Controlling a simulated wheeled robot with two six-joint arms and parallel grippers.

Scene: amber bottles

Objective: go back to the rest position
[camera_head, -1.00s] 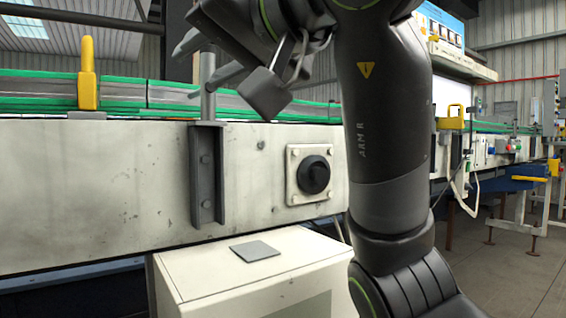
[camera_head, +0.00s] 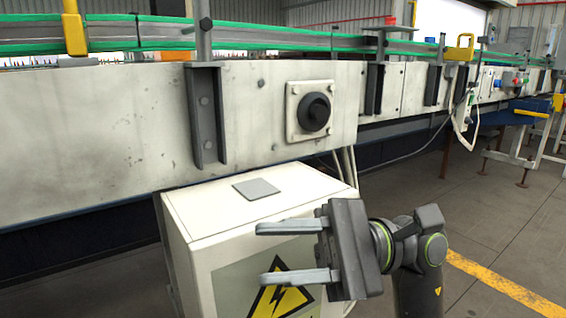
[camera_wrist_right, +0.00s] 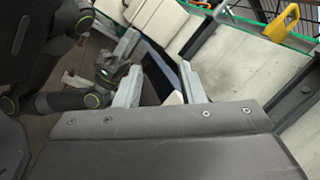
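My right gripper (camera_head: 259,253) is in the lower middle of the head view, with its two grey fingers pointing left. The fingers are spread apart and nothing shows between them. It is in front of the white cabinet (camera_head: 200,225) and overlaps its front face; I cannot tell the distance between them. The right wrist view shows the same spread fingers (camera_wrist_right: 158,80) at close range. No left gripper shows in the head view. Dark arm links of mine with yellow-green rings show at the left of the right wrist view. I see no amber bottle.
A conveyor with a pale side panel (camera_head: 100,135) and green rails runs across behind the cabinet. A black round knob (camera_head: 314,111) and a dark bracket (camera_head: 206,115) stick out from it. A yellow clamp (camera_head: 73,28) stands at upper left. Floor (camera_head: 500,225) at right is open, with a yellow stripe.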

